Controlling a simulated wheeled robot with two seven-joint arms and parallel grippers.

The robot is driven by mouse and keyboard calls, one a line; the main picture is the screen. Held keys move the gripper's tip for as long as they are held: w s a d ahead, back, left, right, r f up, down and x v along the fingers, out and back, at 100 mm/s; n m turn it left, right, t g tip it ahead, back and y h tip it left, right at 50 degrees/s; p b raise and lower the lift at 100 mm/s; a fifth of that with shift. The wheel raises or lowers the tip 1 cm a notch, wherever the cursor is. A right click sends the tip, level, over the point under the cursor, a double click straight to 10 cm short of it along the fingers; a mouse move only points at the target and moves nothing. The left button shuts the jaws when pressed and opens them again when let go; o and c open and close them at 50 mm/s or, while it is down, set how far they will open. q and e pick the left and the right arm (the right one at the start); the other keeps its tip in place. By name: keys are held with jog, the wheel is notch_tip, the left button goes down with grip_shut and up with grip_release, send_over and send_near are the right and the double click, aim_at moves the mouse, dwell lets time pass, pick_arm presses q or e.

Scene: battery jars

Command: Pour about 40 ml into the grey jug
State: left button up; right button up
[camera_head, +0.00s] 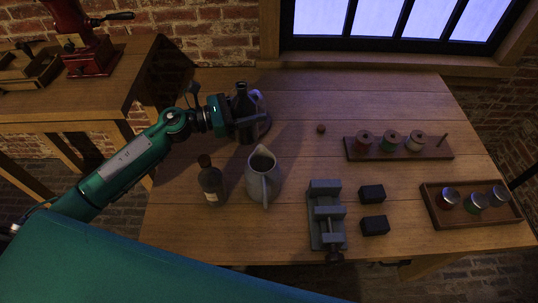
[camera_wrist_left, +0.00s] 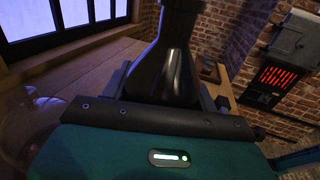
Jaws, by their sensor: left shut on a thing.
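The grey jug (camera_head: 264,182) stands upright on the wooden table, its open mouth facing up and its handle toward me. My left gripper (camera_head: 238,116) is beyond the jug and a little to its left, shut on a dark bottle (camera_head: 242,99). The bottle looks roughly upright; it also shows in the left wrist view (camera_wrist_left: 172,62) between the jaws. I cannot tell whether its base touches the table. A second dark bottle (camera_head: 211,184) with a brown top stands just left of the jug. My right gripper is out of view. The jug's contents cannot be made out.
A grey vise (camera_head: 326,215) and two black blocks (camera_head: 372,192) (camera_head: 375,226) are right of the jug. A spool rack (camera_head: 399,149) and a tray of jars (camera_head: 471,217) lie farther right. The table's back middle is clear.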

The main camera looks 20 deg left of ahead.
pick_arm(q)
jog(key=shift+d+f+m+g+h, duration=0.15)
jog(key=shift+f+m+g+h, duration=0.2)
jog(key=shift+g, duration=0.25)
